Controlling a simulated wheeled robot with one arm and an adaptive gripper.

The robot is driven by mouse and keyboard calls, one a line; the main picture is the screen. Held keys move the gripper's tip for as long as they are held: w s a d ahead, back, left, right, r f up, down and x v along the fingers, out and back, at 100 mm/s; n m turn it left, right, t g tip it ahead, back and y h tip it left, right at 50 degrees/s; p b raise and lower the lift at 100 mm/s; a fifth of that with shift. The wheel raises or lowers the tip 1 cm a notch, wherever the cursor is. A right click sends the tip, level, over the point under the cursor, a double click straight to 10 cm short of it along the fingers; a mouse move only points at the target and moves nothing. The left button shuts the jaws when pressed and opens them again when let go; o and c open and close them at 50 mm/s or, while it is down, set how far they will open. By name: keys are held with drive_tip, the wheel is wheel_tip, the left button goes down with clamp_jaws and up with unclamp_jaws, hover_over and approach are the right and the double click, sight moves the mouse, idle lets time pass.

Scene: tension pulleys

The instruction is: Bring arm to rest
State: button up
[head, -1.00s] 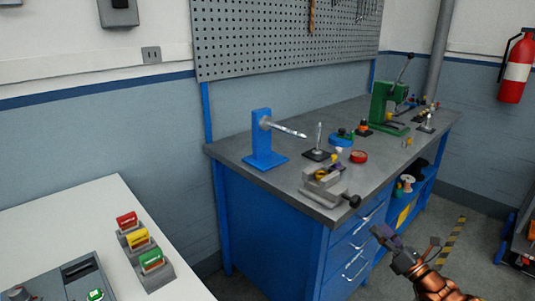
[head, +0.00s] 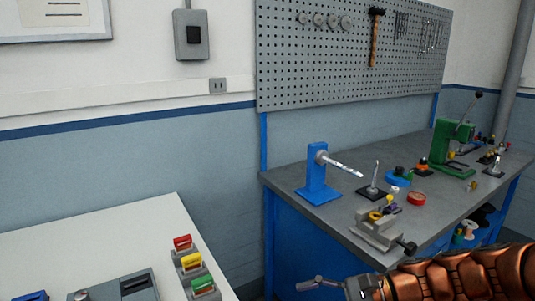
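My arm shows at the bottom right of the head view, with copper-coloured links lying nearly level and reaching in from the right edge. My gripper (head: 318,284) is at its left end, low in the picture, in front of the blue workbench. One grey finger shows, pointing left; the rest of the gripper is cut off by the bottom edge. I see nothing held in the part that shows, and whether it is open or shut cannot be told.
The grey-topped workbench (head: 335,222) carries a blue spindle stand (head: 317,180), a grey vise (head: 378,232), a red ring (head: 416,199) and a green press (head: 452,150). A white table (head: 95,238) with coloured switches (head: 190,262) stands at left. Between them is a gap.

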drive_tip(key=s+f+n+g+h+p, duration=0.2)
drive_tip(key=s+n+g+h, duration=0.2)
drive_tip(key=s+n+h, duration=0.65)
drive_tip(key=s+d+n+t+h+p, duration=0.1)
drive_tip(key=s+d+h, duration=0.3)
drive_tip(key=s+d, duration=0.5)
drive_tip(key=shift+s+d+r+n+t, duration=0.3)
drive_tip(key=shift+s+d+n, duration=0.15)
drive_tip(key=shift+n, duration=0.1)
drive_tip(key=shift+w, duration=0.1)
idle(0.3)
